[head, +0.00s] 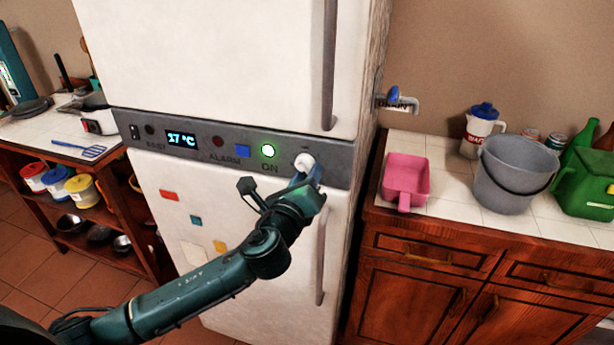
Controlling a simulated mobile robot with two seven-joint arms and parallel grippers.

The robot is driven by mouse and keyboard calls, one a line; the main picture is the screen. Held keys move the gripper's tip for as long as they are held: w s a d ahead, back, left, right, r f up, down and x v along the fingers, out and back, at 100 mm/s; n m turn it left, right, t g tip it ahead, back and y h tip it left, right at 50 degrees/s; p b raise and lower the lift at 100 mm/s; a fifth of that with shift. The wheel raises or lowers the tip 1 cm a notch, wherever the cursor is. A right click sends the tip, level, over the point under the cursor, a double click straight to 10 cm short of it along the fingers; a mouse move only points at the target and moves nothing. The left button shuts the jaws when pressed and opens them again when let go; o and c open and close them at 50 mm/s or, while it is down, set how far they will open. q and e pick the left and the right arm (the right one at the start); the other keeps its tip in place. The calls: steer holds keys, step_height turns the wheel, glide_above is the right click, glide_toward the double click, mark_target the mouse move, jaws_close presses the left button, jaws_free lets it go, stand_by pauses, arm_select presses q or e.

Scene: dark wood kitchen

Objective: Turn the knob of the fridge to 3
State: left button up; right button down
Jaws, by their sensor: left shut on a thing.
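The white fridge (225,65) stands in the middle of the head view, with a grey control panel (200,143) between its two doors. A round white knob (304,161) sits near the panel's right end. My left gripper (307,172) is at the knob and shut on it; the fingers are partly hidden by the wrist. The knob's scale and pointer cannot be read. The display (181,139) reads 17 °C. A green light (268,151) glows above the word ON, left of the knob. My right gripper is not in view.
Vertical door handles (329,65) stand out near the fridge's right edge, above and below the panel. On the right counter are a pink scoop (405,176), a grey bucket (508,174) and a green container (588,181). A shelf unit (60,160) stands at left.

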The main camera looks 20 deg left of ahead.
arm_select(q)
steer(key=shift+a+f+m, duration=0.1)
steer(key=shift+m, duration=0.5)
steer(key=o, duration=0.9)
steer(key=shift+o, duration=0.2)
steer(key=shift+s, duration=0.1)
steer(key=s+b, duration=0.2)
steer(key=s, duration=1.1)
steer(key=shift+a, duration=0.25)
